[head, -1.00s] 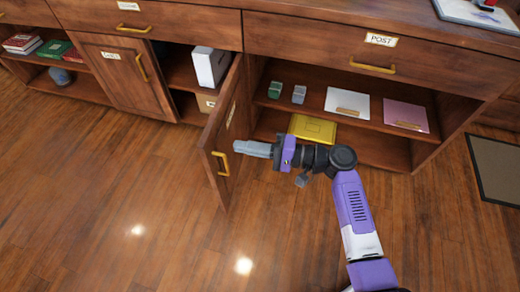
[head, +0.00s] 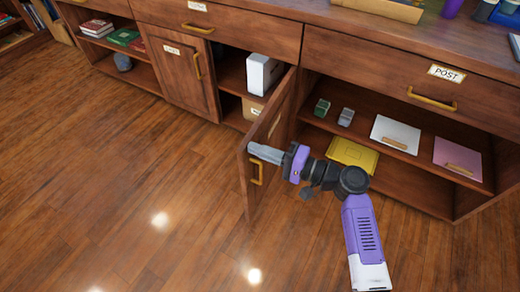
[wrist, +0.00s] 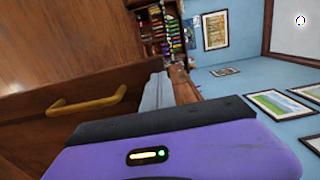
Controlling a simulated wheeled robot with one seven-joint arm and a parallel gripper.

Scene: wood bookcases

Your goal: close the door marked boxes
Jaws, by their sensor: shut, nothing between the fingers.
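A wooden cabinet door (head: 285,112) stands open, jutting out from the cabinet between the section with the white box and the open shelves. Its face toward me carries a brass handle (head: 257,172) and a label (head: 274,126) too slanted to read. My gripper (head: 256,151) is shut and empty, on the handle side of the door, its tips just above the handle near the free edge. In the wrist view the handle (wrist: 86,103) lies left of the grey fingers (wrist: 155,92). I cannot tell whether the fingers touch the door.
Left of the door, the compartment holds a white box (head: 263,73) and a tan box (head: 252,108). Another door (head: 180,75) farther left is shut. Right shelves hold papers (head: 395,134) and a yellow tray (head: 352,156). The POST drawer (head: 405,75) is shut. Floor at left is clear.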

